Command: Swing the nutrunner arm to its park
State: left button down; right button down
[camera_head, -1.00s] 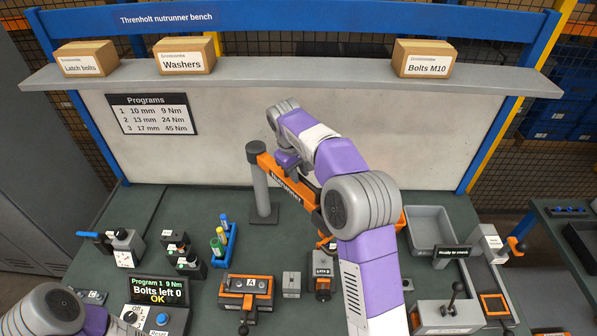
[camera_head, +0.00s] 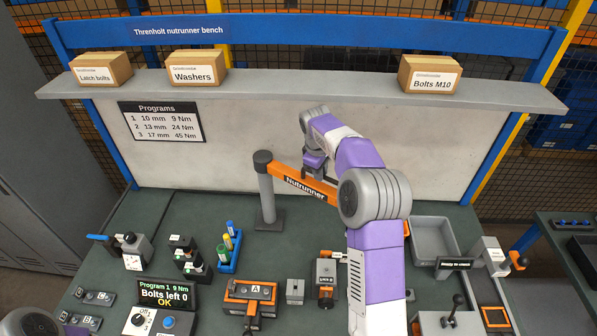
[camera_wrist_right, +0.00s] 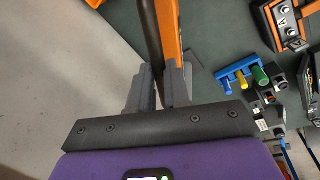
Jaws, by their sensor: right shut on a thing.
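The nutrunner arm is an orange beam (camera_head: 300,186) lettered "Nutrunner", hinged on a grey post (camera_head: 267,198) with a dark cap. It points right and slightly forward from the post. My right gripper (camera_head: 314,172) is shut on the beam, and the right wrist view (camera_wrist_right: 163,92) shows both fingers against the dark and orange beam (camera_wrist_right: 168,35). The beam's far end and any tool on it are hidden behind my right arm. A small orange part (camera_head: 406,228) shows just right of my arm; I cannot tell what it is. My left gripper is outside the frames.
Fixture A (camera_head: 249,292), a small grey block (camera_head: 295,291) and an orange-black fixture (camera_head: 326,280) stand in front. A grey bin (camera_head: 434,240) is at right. A blue socket rack (camera_head: 229,252) stands left of the post. The green bench is clear around the post's foot.

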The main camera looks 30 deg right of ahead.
jog(key=shift+w+d+r, duration=0.1)
jog(key=shift+w+d, duration=0.15)
jog(key=shift+d, duration=0.3)
jog(key=c, duration=1.1)
grip_release()
jog(key=shift+a, duration=0.1)
notch_tip(320, 180, up, 7)
jog(key=a, duration=0.1)
jog(key=shift+s+r, duration=0.2)
jog(key=shift+s, duration=0.2)
jog(key=shift+a, duration=0.1)
